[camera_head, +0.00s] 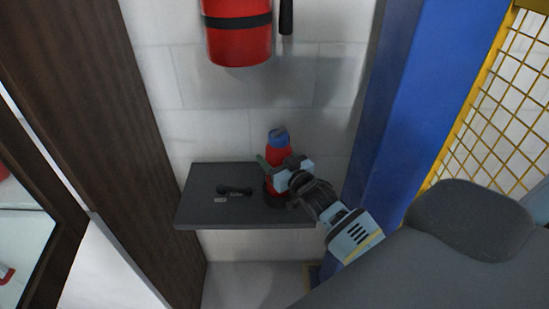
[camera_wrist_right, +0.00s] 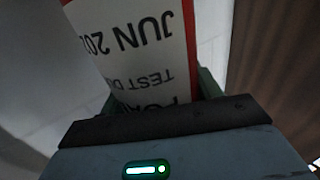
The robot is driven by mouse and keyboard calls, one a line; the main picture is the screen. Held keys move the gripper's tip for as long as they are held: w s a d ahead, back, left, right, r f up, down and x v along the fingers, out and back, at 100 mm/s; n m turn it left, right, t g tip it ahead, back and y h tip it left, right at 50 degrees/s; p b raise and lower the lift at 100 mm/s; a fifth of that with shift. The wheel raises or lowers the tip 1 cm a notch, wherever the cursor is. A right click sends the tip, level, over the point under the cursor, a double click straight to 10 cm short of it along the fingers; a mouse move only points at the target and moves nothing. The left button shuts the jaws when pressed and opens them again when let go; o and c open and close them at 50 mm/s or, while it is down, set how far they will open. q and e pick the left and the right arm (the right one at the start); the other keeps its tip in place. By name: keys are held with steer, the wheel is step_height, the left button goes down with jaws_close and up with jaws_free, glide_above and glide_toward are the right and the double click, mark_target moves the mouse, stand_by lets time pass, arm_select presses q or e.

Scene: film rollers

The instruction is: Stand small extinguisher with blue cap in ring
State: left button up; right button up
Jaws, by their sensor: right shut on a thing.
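The small red extinguisher (camera_head: 280,153) with a blue cap (camera_head: 278,136) is upright over the right part of a dark grey shelf. My right gripper (camera_head: 277,174) is shut on its body from the right side. In the right wrist view the extinguisher's white label (camera_wrist_right: 135,45) with upside-down print fills the space between the fingers. A dark ring (camera_head: 270,196) shows on the shelf at the extinguisher's foot, partly hidden by my gripper. I cannot tell whether the foot is seated inside the ring or just above it. My left gripper is not in view.
The grey shelf (camera_head: 205,205) also bears a small black handle-like object (camera_head: 234,190) and small labels. A large red extinguisher (camera_head: 238,35) hangs on the wall above. A blue post (camera_head: 390,110) stands close on the right, a brown wooden panel (camera_head: 100,120) on the left.

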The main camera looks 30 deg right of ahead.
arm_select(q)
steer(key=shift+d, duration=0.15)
arm_select(e)
steer(key=o, duration=1.2)
steer(key=shift+f, duration=0.35)
steer(key=o, duration=0.5)
steer(key=shift+s+r+p, duration=0.3)
steer(key=shift+s, duration=0.35)
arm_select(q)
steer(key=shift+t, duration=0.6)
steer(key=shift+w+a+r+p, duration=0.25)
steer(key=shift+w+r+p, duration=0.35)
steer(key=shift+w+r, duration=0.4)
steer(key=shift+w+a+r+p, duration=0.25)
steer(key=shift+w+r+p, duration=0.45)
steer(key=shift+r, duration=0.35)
arm_select(e)
steer(key=shift+s+f, duration=0.15)
steer(key=shift+s, duration=5.25)
